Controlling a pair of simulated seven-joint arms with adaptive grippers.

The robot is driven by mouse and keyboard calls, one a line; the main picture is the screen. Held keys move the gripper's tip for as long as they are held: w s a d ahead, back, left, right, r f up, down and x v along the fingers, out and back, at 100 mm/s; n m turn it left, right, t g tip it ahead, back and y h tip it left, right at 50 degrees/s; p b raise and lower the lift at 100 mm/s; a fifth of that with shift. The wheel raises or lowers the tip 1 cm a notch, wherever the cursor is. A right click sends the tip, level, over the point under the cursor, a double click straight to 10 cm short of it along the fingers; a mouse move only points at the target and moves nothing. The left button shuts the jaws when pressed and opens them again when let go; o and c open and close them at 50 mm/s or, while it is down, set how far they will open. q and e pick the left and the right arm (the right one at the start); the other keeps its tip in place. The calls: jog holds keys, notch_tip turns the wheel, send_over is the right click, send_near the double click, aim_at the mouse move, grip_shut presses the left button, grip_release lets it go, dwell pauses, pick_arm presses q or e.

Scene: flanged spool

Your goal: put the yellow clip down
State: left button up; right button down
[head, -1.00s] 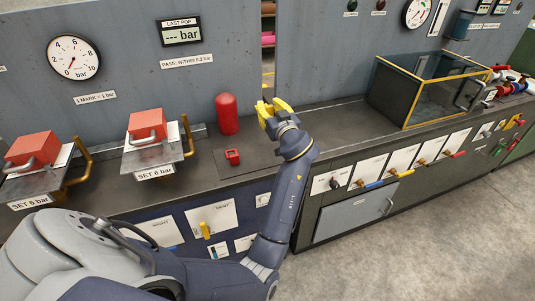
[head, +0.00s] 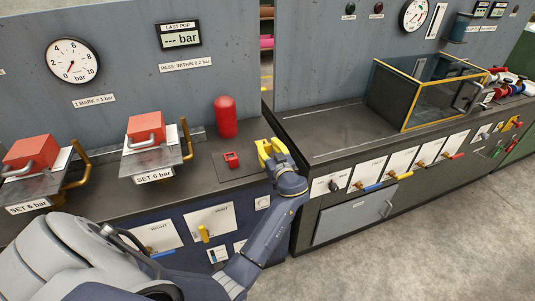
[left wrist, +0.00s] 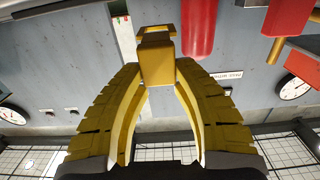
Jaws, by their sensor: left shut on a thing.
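The yellow clip (left wrist: 157,62) is between the yellow fingertips of my left gripper (left wrist: 158,75) in the left wrist view. It shows as a small block with a frame-like end beyond the fingertips. In the head view my left gripper (head: 268,150) is over the right end of the left bench, close to the gap between the benches. Its fingers are shut on the clip, which I cannot tell apart from the yellow fingers there. My right gripper is in neither view.
A small red square piece (head: 232,160) lies on the bench left of the gripper. A red cylinder (head: 226,116) stands behind it. Two red blocks (head: 146,128) (head: 31,152) sit on metal plates further left. The right bench (head: 335,128) has bare top before a glass-walled box (head: 425,92).

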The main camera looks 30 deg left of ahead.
aim_at(268, 153)
pick_arm(q)
jog(key=shift+f, duration=1.85)
jog(key=shift+f, duration=0.1)
jog(key=o, duration=0.9)
jog(key=shift+o, duration=0.2)
